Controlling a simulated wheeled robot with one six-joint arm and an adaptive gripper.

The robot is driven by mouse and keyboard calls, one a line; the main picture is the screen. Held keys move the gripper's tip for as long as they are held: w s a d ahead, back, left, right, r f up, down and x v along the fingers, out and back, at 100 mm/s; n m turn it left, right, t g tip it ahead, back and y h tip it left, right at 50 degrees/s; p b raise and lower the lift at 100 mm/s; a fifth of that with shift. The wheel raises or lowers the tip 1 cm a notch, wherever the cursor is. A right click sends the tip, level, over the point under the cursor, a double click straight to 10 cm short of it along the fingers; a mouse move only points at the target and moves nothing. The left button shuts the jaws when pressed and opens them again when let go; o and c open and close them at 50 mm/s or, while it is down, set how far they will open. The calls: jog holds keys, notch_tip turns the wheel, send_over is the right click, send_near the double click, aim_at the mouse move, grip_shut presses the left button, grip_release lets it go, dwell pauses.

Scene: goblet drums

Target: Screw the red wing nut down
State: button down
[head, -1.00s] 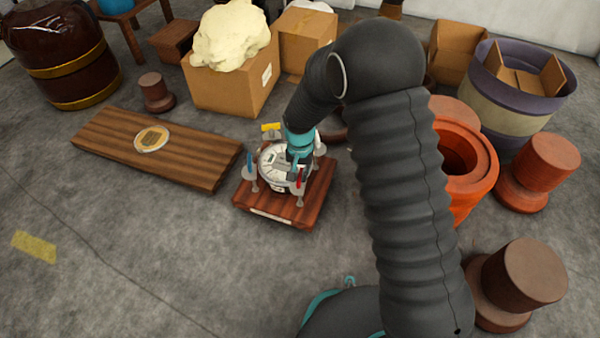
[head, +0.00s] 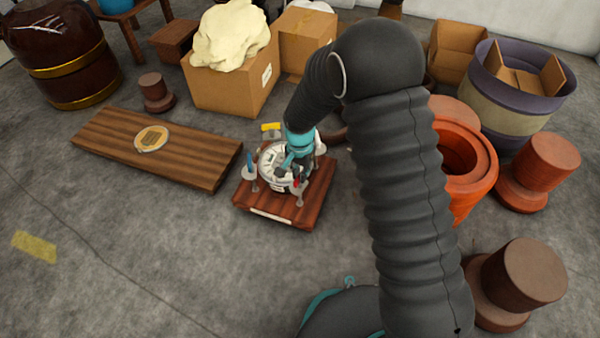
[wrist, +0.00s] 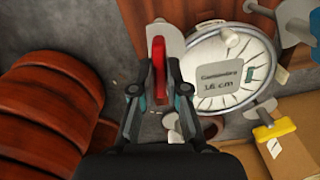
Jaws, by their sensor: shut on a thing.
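The red wing nut (wrist: 159,68) sits between the fingers of my gripper (wrist: 160,90) in the wrist view, and my gripper is shut on it. In the head view a bit of red (head: 297,182) shows beside my gripper (head: 291,170), at the near right of the fixture. The round white drum head (wrist: 225,62) with a printed label lies just right of the gripper in the wrist view. The blue wing nut (head: 250,160) shows at the left in the head view. The red nut's lower threads are hidden.
The fixture stands on a wooden base (head: 268,207) on the floor. A long wooden board (head: 200,160) lies to its left. An orange drum shell (head: 478,168) stands at the right, and cardboard boxes (head: 225,90) stand behind. The floor in front is free.

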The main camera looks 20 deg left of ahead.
jog(key=c, duration=1.2)
grip_release()
jog(key=shift+r, duration=0.15)
notch_tip(320, 180, up, 12)
jog(key=shift+f, duration=0.1)
